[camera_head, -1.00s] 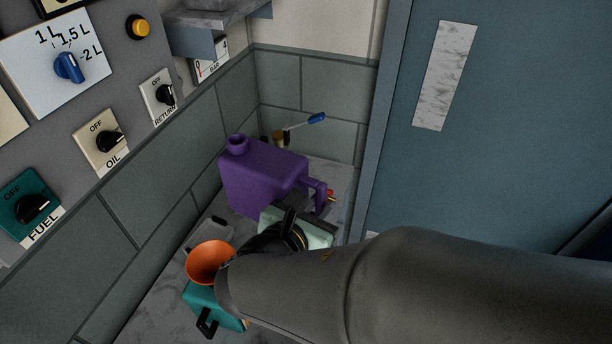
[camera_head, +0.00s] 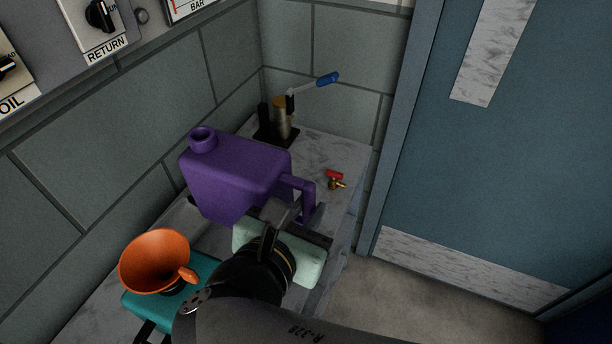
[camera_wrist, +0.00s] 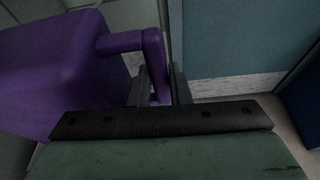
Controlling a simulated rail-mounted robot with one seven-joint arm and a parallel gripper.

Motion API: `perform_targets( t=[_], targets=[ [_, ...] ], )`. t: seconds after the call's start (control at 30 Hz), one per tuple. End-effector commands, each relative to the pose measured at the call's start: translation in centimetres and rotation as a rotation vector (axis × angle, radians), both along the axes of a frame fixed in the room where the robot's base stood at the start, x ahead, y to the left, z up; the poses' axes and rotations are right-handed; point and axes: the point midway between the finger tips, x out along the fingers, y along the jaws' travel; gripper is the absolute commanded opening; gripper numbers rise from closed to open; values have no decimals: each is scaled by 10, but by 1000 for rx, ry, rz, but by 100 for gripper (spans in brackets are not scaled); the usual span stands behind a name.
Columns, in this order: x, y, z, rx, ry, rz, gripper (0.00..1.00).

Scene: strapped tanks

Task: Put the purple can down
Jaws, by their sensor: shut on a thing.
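The purple can (camera_head: 232,178) is in the middle of the head view, with its neck at the top left and its handle on the right. It looks roughly upright above the marble-like worktop; whether its base touches the top I cannot tell. My gripper (camera_head: 300,212) is at the handle. In the wrist view the can (camera_wrist: 60,75) fills the left side, and my gripper's fingers (camera_wrist: 160,88) are closed around the lower end of its handle. My wrist hides part of the can's lower right side in the head view.
An orange funnel (camera_head: 155,262) sits on a teal can (camera_head: 205,272) at the near left. A metal fitting with a blue-handled lever (camera_head: 283,120) stands at the back. A small red-handled brass valve (camera_head: 335,180) lies on the worktop (camera_head: 335,150). A blue door (camera_head: 500,170) is on the right.

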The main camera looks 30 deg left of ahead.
Motion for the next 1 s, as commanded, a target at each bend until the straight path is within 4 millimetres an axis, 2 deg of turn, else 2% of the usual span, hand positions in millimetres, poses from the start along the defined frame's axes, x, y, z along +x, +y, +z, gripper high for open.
perform_targets(
  t=[0.03,0.27,0.37,0.67,0.7,0.83,1.0],
  targets=[
    [0,0,-22,3,-2,0,0],
    [5,3,-38,2,-2,-1,0],
    [19,9,-45,0,-1,-2,0],
    [84,41,-77,-1,-2,-4,0],
    [89,44,-87,-3,0,-2,0],
    [106,52,-109,-1,-1,-2,0],
    [117,58,-122,3,-1,-1,0]
  ],
)
